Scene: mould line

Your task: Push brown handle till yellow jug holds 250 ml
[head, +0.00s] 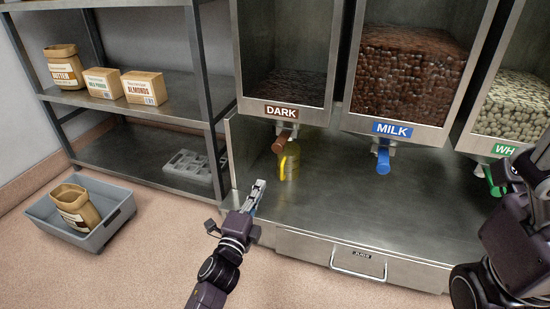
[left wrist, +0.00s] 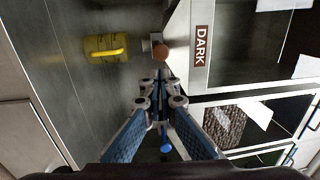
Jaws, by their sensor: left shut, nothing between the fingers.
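The brown handle (head: 282,141) hangs under the DARK dispenser (head: 285,85) in the head view. In the left wrist view the brown handle (left wrist: 160,52) shows just beyond my fingertips. My left gripper (head: 258,188) is shut and empty, in front of the jug and lower than the brown handle. It shows in the left wrist view (left wrist: 160,80). My right gripper is not in view.
The MILK dispenser (head: 410,75) with a blue handle (head: 383,160) and a white-chip dispenser with a green handle stand to the right. Shelves and a grey bin (head: 112,215) are at left.

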